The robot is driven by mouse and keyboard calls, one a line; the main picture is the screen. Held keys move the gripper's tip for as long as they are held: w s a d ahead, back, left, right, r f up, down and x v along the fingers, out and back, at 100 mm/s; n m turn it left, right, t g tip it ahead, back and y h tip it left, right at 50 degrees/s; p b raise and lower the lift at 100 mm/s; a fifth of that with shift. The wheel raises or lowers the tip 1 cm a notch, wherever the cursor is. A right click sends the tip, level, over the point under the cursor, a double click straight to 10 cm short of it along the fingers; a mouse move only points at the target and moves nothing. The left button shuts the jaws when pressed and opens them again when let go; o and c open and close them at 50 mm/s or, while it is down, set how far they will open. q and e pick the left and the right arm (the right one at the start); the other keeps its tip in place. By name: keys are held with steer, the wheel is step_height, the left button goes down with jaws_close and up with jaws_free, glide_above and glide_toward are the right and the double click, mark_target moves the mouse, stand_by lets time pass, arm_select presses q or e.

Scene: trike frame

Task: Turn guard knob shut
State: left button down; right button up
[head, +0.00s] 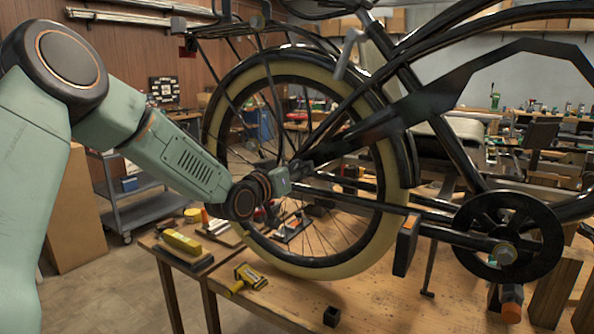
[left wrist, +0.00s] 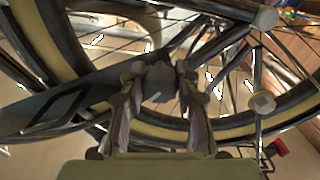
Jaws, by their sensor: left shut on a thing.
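The bicycle's black chain guard (head: 412,103) runs from the rear hub up to the right in the head view; its dark end also shows in the left wrist view (left wrist: 62,104). My left gripper (head: 297,169) reaches in from the left to the guard's rear end. In the left wrist view its two fingers (left wrist: 160,80) are closed on the sides of a small grey guard knob (left wrist: 157,91). The knob's angle is hard to read, and the gripper hides it in the head view. My right gripper is not in view.
The cream-tyred rear wheel (head: 383,222) stands close behind my left gripper. The crank and chainring (head: 540,243) are at right. The wooden bench (head: 370,300) holds a yellow tool (head: 248,278) and a small black block (head: 332,316). A grey cart (head: 150,209) stands at left.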

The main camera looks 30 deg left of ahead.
arm_select(q)
steer(key=n, duration=0.6)
steer(key=shift+b, duration=0.3)
steer(key=shift+n, duration=0.4)
steer(key=c, duration=1)
jaws_free()
steer(key=shift+o, duration=0.2)
steer(key=s, duration=0.7)
steer(key=shift+s, duration=0.2)
steer(key=shift+s, duration=0.1)
